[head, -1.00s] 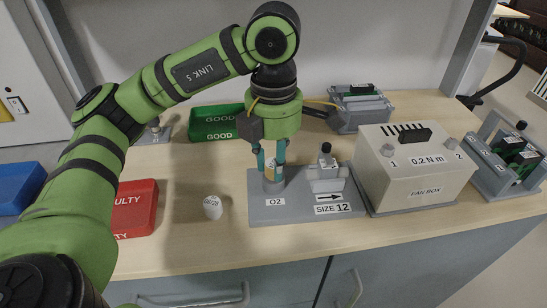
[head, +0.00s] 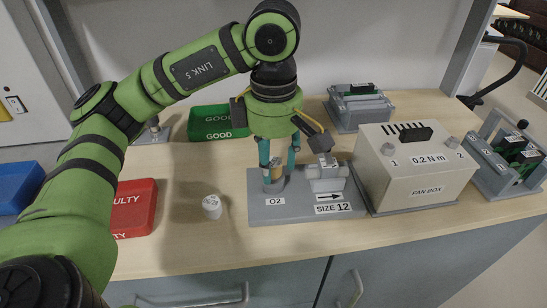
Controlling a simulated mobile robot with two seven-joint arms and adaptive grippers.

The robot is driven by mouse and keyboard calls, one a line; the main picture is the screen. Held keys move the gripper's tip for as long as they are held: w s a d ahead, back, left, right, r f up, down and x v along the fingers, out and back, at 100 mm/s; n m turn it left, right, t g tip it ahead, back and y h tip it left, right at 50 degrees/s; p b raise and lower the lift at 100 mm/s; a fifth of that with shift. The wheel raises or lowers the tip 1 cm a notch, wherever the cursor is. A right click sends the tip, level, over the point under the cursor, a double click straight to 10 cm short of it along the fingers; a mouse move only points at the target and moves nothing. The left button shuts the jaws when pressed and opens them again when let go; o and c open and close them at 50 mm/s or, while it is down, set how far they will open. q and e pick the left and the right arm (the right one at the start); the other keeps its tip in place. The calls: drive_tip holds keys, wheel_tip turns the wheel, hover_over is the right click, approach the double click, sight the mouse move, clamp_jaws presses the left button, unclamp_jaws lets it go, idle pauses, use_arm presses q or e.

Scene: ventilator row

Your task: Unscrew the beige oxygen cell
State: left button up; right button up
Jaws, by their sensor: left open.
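The beige oxygen cell (head: 275,173) stands in its round socket on the grey plate (head: 289,209) beside the O2 label. My left gripper (head: 276,168) points straight down over the cell, with one teal finger on its left and the other toward its right and rear. The fingers are open around the upper part of the cell and partly hide it. I cannot tell whether either finger touches it. My right gripper does not show.
A small white cylinder (head: 212,206) stands on the table between the plate and the red FAULTY bin (head: 136,207). A green GOOD bin (head: 205,124) is behind. The fixture labelled SIZE 12 (head: 326,178) and the beige fan box (head: 415,169) stand close on the right.

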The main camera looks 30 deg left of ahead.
use_arm(q)
drive_tip(key=shift+m, duration=0.4)
drive_tip(key=m, duration=0.9)
clamp_jaws()
drive_tip(key=shift+n, duration=2.3)
